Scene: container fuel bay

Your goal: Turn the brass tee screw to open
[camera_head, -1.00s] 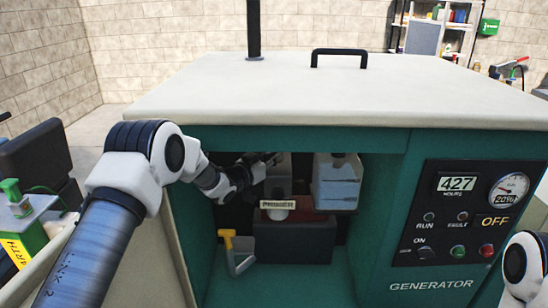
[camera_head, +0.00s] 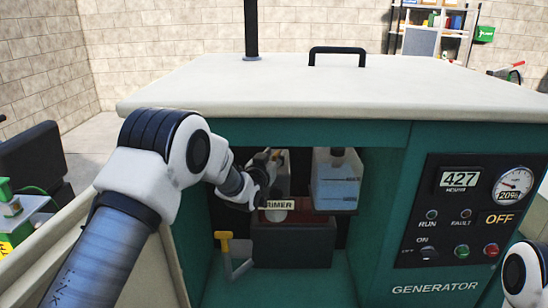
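My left arm reaches from the left into the open bay of the green generator (camera_head: 390,170). My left gripper (camera_head: 267,165) is dark and small at the back of the bay, in front of a grey housing above the primer label (camera_head: 280,204). A small brownish bit shows by its fingertips; I cannot tell whether it is the brass tee screw. The fingers are too small and dark to show whether they are open or shut. My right gripper is out of view; only a white link of that arm shows at the lower right edge.
A translucent bottle (camera_head: 337,180) stands right of the gripper. A dark box (camera_head: 293,242) sits below the label, and a yellow-tipped grey lever (camera_head: 226,250) is at lower left. The white generator top (camera_head: 330,95) overhangs the bay. The control panel (camera_head: 462,225) is at right.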

